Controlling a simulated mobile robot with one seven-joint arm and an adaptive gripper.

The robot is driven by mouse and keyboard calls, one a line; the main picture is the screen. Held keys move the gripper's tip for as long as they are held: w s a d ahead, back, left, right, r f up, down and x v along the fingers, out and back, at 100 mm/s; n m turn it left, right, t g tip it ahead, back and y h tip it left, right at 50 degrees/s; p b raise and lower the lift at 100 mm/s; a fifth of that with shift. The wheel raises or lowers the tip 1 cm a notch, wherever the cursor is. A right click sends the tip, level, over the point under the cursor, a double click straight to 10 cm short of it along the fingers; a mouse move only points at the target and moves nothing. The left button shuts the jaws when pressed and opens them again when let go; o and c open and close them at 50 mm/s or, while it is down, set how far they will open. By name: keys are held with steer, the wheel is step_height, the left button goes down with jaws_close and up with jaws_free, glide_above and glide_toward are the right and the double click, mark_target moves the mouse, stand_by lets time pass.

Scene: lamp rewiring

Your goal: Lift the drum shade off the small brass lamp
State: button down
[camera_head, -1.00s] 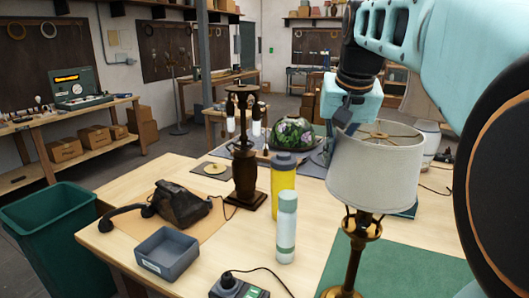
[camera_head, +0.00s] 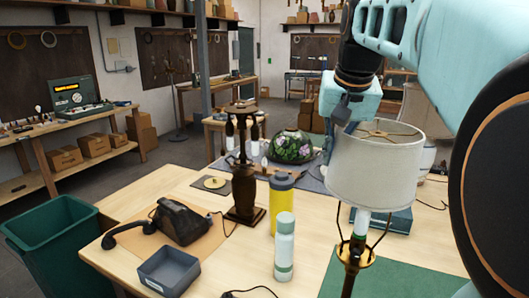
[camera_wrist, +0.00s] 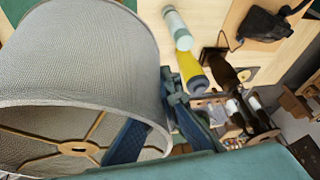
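The pale grey drum shade (camera_head: 374,172) hangs upright above the small brass lamp (camera_head: 355,255) at the right of the head view. The lamp's white sleeve and part of its harp show below the shade's lower rim; their upper ends are hidden. My gripper (camera_head: 334,135) is at the shade's upper left rim. In the wrist view, one finger is inside the shade (camera_wrist: 85,75) and one outside, so my gripper (camera_wrist: 162,122) is shut on the shade's wall. The brass spider ring shows inside the shade.
A white-green bottle (camera_head: 285,246) and a yellow bottle (camera_head: 281,200) stand left of the lamp. A dark two-candle lamp (camera_head: 245,180), a telephone (camera_head: 182,222) and an empty grey tray (camera_head: 168,270) are further left. Bare green mat (camera_head: 410,275) lies right of the lamp.

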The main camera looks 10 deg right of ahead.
steer(key=shift+r+b, duration=0.3)
steer(key=shift+r, duration=2.35)
